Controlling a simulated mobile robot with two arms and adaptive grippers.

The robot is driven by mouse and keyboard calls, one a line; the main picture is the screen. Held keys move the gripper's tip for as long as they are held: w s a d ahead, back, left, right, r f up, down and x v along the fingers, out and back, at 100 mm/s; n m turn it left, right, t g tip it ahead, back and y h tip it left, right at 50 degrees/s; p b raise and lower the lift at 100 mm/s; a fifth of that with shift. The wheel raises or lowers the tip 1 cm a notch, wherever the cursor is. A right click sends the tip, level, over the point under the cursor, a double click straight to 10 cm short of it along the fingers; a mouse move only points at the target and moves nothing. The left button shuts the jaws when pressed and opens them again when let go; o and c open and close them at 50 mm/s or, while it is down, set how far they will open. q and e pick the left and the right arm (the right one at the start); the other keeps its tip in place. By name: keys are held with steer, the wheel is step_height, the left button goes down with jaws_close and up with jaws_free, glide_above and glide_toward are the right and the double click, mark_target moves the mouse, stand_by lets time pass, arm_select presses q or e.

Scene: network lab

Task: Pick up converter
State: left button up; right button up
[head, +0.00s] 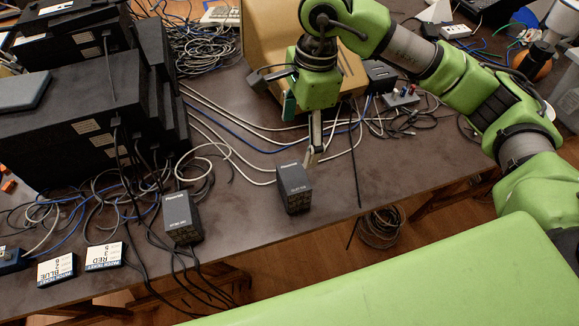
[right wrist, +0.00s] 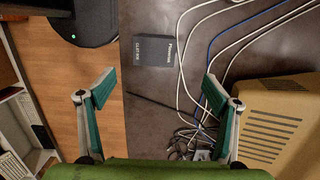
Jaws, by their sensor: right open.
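A small dark box with white lettering, apparently the converter (head: 293,188), stands near the table's front edge. It also shows in the right wrist view (right wrist: 154,50), beyond the gap between my fingertips. A similar dark box (head: 182,218) stands to its left, among cables. My right gripper (head: 312,157) is just behind and above the converter, fingers pointing down. In the right wrist view, my right gripper (right wrist: 160,88) is wide open with nothing between its fingers. My left gripper is not in view.
Black equipment stacks (head: 75,130) stand at the left. White and blue cables (head: 230,115) run across the table behind the converter. A beige case (right wrist: 275,125) stands beside my right gripper. Two labelled blocks (head: 104,256) lie front left. Bare tabletop (head: 345,190) is right of the converter.

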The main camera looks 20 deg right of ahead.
glide_above(294, 176)
steer(key=f, duration=0.4)
steer(key=f+p, duration=0.1)
steer(key=f, duration=0.2)
steer(key=shift+w+d, duration=0.25)
steer(key=shift+f, duration=0.2)
steer(key=f, duration=0.1)
steer(key=f+p, duration=0.1)
steer(key=f, duration=0.2)
steer(key=shift+s+a+f+p, duration=0.1)
steer(key=shift+s+a+p, duration=0.05)
steer(key=shift+s+p, duration=0.2)
steer(key=shift+f, duration=0.3)
steer(key=shift+w+f, duration=0.1)
steer(key=shift+f, duration=0.05)
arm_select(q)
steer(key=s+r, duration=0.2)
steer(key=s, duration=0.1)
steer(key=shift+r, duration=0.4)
arm_select(e)
steer(key=c, duration=1.4)
